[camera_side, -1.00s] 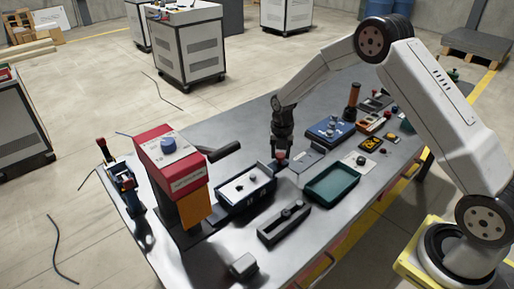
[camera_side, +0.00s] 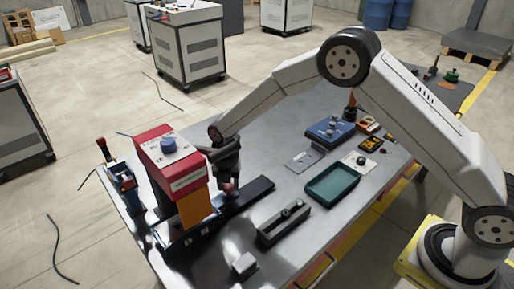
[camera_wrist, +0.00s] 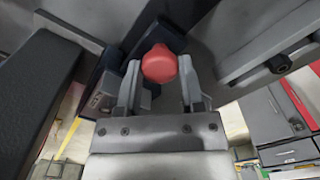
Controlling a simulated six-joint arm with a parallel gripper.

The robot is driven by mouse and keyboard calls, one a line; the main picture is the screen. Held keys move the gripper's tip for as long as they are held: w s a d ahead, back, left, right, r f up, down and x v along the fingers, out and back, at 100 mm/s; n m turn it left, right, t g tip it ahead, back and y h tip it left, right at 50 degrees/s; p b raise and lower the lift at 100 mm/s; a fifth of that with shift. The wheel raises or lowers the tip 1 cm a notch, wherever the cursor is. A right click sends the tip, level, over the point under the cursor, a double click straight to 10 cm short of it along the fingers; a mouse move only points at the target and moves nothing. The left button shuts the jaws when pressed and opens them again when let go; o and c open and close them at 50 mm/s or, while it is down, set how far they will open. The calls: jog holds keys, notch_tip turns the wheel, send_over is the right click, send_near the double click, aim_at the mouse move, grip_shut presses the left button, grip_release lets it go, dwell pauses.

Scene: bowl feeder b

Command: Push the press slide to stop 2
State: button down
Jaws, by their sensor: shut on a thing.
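The press (camera_side: 170,165) has a red head with a blue knob on top and an orange part (camera_side: 195,208) below. Its slide (camera_side: 185,245) is a dark carriage, now mostly hidden under the press head. The dark rail (camera_side: 252,192) runs out to the right of the press and is bare there. My gripper (camera_side: 228,186) is close against the right side of the press, shut on the slide's red knob (camera_side: 228,190). In the wrist view the red knob (camera_wrist: 159,65) sits between the two fingers of my gripper (camera_wrist: 159,82). Stop marks cannot be made out.
A dark block with a knob (camera_side: 284,222) and a green tray (camera_side: 333,183) lie right of the rail. A blue box (camera_side: 331,130) stands farther back. A small device (camera_side: 124,185) stands left of the press.

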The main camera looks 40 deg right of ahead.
jog(key=shift+a, duration=0.7)
jog(key=shift+c, duration=1.1)
grip_release()
jog(key=shift+r, duration=3.95)
jog(key=shift+s+d, duration=0.1)
jog(key=shift+d, duration=0.05)
